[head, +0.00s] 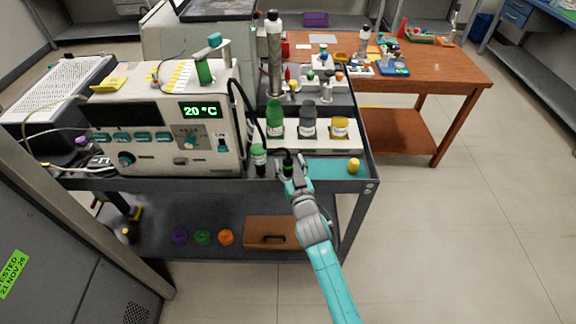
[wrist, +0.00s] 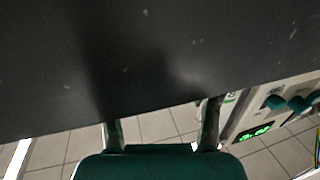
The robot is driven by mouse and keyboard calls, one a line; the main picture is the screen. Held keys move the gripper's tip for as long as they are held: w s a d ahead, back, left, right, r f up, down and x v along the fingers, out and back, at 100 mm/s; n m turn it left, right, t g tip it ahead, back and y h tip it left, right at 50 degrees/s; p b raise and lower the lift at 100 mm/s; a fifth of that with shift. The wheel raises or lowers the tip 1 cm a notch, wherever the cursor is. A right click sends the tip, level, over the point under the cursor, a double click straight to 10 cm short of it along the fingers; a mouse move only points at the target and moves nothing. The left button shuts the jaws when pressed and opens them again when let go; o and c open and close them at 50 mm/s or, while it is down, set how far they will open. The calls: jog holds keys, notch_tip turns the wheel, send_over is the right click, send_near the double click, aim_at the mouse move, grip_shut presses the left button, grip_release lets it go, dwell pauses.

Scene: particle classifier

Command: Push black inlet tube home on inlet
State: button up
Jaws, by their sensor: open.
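A thin black tube (head: 243,101) arches beside the right side of the cream instrument (head: 165,125) and drops toward the cart's front. Its lower end is hard to make out near a dark upright piece (head: 288,158) by my gripper. I cannot tell which part is the inlet. My gripper (head: 287,170) is at the cart's front edge, just right of a small green-capped bottle (head: 258,158). In the wrist view my two fingers (wrist: 161,128) are apart with nothing seen between them. A dark grey surface (wrist: 150,60) fills most of that view; neither tube nor inlet is clear there.
A white rack (head: 345,143) holds green, grey and yellow bottles behind my gripper. The cart's raised rim (head: 215,184) runs along the front. Floor on the right is clear.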

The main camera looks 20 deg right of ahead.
jog(key=shift+w, duration=0.85)
grip_shut()
